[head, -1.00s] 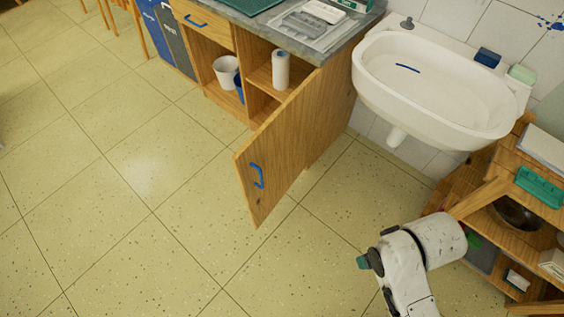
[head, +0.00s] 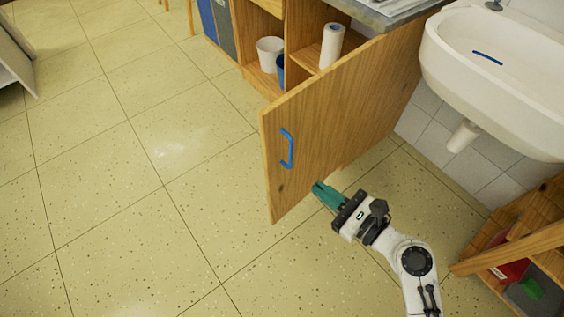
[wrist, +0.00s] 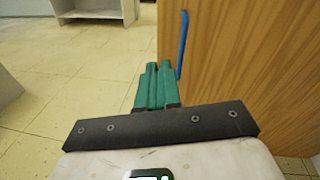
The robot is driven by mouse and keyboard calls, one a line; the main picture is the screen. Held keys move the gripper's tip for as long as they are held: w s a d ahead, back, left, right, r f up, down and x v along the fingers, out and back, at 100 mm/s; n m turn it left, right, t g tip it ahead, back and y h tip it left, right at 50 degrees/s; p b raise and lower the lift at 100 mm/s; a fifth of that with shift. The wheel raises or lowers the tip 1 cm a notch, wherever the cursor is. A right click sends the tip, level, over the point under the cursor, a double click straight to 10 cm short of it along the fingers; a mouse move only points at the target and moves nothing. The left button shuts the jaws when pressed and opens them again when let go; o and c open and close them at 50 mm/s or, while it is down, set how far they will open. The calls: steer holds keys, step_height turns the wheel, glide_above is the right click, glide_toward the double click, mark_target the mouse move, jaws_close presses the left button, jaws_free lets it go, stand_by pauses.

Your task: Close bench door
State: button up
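The wooden bench door (head: 345,110) stands wide open, swung out from the bench cabinet (head: 258,24). Its blue handle (head: 286,148) is on the face turned toward me, close to the door's free edge. My gripper (head: 317,186) has teal fingers and is low in front of that face, to the right of the handle. In the wrist view, the fingers (wrist: 158,68) are together with nothing between them. The door (wrist: 235,65) fills the right side there, and the handle (wrist: 183,45) shows edge-on just right of the fingertips. I cannot tell whether the fingers touch the door.
Inside the cabinet are a white bucket (head: 270,53), a blue container (head: 281,70) and a paper roll (head: 331,46). The tiled floor (head: 150,200) at the left is clear.

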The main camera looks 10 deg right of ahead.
steer(key=m, duration=0.1)
steer(key=w+m+t, duration=0.1)
steer(key=shift+d+f+m+b, duration=0.1)
steer(key=shift+m+b, duration=0.2)
steer(key=shift+m, duration=0.1)
jaws_close()
steer(key=b, duration=0.1)
glide_toward(272, 142)
steer(key=x, duration=0.7)
steer(key=shift+f, duration=0.15)
